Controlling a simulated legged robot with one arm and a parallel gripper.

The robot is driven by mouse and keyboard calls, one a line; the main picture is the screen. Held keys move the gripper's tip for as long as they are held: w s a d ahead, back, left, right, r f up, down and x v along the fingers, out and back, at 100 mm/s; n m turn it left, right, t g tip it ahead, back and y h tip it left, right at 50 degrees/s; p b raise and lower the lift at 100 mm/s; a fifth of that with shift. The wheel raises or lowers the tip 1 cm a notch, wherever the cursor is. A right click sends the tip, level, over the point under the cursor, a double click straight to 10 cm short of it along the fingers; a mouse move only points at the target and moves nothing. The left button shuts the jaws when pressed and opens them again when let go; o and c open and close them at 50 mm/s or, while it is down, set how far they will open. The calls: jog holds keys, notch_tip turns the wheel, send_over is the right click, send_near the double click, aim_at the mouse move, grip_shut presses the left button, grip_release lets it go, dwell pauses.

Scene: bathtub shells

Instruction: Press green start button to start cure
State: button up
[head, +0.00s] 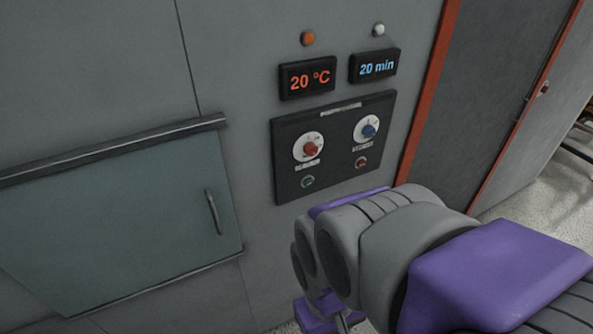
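The green start button (308,182) is a small round button at the lower left of a dark control panel (334,176) on a grey cabinet wall. A red button (361,162) sits to its right. Above them are a red knob (311,148) and a blue knob (368,128) on white dials. My grey and purple arm reaches in from the lower right, below and in front of the panel. It appears apart from the green button.
An orange display (307,78) reads 20 °C and a blue display (375,66) reads 20 min. An orange lamp (308,38) and a white lamp (379,30) sit above them. A hatch (120,210) with a handle (214,212) is at left. Speckled floor (545,205) shows at right.

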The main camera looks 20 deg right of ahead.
grip_shut()
dwell(1.2)
